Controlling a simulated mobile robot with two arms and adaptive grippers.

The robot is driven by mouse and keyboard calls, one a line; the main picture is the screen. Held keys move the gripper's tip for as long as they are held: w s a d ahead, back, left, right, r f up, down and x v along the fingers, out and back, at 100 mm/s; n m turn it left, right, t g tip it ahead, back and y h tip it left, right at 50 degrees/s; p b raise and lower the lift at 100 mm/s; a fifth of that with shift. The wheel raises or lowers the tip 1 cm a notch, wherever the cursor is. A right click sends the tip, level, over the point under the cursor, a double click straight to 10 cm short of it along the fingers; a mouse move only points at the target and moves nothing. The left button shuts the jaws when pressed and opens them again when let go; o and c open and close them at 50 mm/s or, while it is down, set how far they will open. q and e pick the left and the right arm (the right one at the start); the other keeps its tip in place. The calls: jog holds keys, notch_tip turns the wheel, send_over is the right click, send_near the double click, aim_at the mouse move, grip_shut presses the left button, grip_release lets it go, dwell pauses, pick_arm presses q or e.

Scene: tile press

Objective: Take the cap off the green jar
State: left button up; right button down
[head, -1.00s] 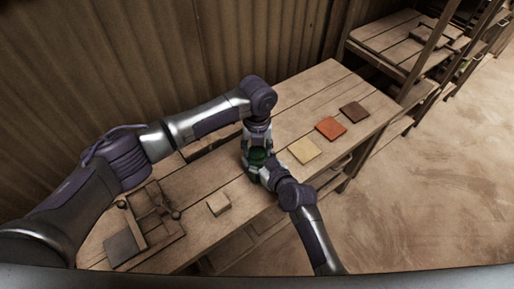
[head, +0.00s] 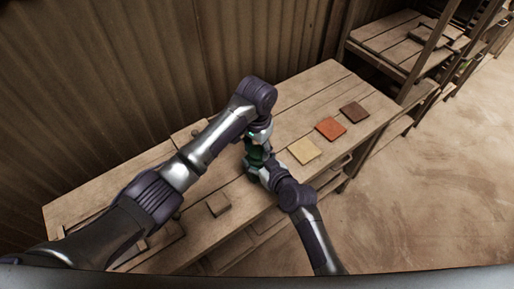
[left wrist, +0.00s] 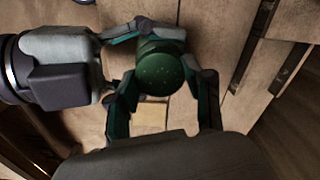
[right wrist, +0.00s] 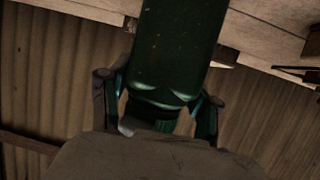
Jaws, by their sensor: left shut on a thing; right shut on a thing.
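The green jar (head: 256,154) is upright near the middle of the workbench, mostly hidden by my two hands. My left gripper (head: 258,137) is above it, shut on the round dark green cap (left wrist: 160,70), with one finger on each side. My right gripper (head: 259,168) is shut on the jar from the side, lower down. In the right wrist view the jar's dark green body (right wrist: 175,45) fills the top middle between the fingers. Whether the cap still touches the jar's rim I cannot tell.
On the workbench (head: 325,85), a yellow tile (head: 304,151), an orange tile (head: 331,128) and a dark brown tile (head: 354,112) lie right of the jar. A small wooden block (head: 218,204) lies to its left. A corrugated wall (head: 130,90) stands behind.

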pick_arm(q)
jog(key=n, duration=0.5)
jog(key=shift+d, duration=0.1)
pick_arm(e)
jog(key=shift+f, duration=0.1)
pick_arm(q)
jog(key=n, duration=0.3)
jog(key=shift+s, duration=0.1)
jog(key=n, duration=0.4)
jog(key=o, duration=1.3)
jog(key=shift+c, duration=0.2)
